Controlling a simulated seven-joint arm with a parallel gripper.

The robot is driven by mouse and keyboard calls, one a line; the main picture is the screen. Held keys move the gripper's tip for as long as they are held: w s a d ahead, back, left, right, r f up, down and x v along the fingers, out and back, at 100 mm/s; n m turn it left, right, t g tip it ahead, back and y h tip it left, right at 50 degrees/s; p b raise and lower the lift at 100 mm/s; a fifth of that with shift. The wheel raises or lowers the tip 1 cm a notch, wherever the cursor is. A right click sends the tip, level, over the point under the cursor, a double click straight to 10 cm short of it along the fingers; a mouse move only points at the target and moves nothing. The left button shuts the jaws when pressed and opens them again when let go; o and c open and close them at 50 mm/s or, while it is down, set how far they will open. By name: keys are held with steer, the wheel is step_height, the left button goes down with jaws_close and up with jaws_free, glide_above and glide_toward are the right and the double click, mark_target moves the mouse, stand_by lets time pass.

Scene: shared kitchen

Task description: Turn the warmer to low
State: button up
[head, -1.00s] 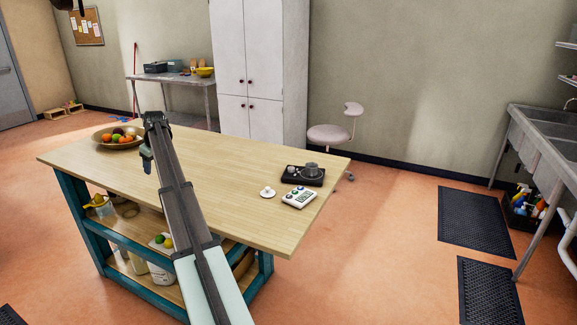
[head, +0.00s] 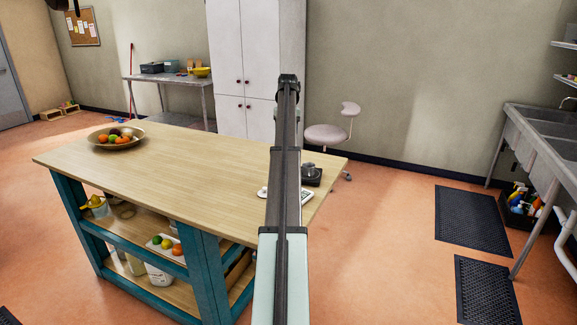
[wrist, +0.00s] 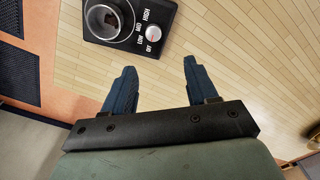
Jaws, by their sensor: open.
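The warmer (wrist: 125,42) is a black box with a round metal vessel (wrist: 108,18) on it, at the top of the wrist view. Its pale dial (wrist: 153,32) has a small red mark, with OFF, LOW, MID and HIGH lettered beside it. I cannot tell which setting it points to. In the head view my arm hides part of the warmer (head: 314,181) at the table's right end. My gripper (wrist: 159,77) is open and empty in the wrist view. Its fingertips appear just below the dial, apart from it. The head view does not show the fingers clearly.
The wooden table (head: 190,165) is largely clear. A white device (head: 307,197) and a small white round object (head: 262,192) lie near the warmer, partly behind my arm. A fruit bowl (head: 116,143) stands at the far left. A stool (head: 326,135) stands behind the table.

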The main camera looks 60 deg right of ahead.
steer(key=f, duration=0.9)
steer(key=s+f, duration=0.1)
steer(key=f, duration=0.3)
steer(key=shift+d+f, duration=0.15)
steer(key=shift+f, duration=0.1)
steer(key=c, duration=1.1)
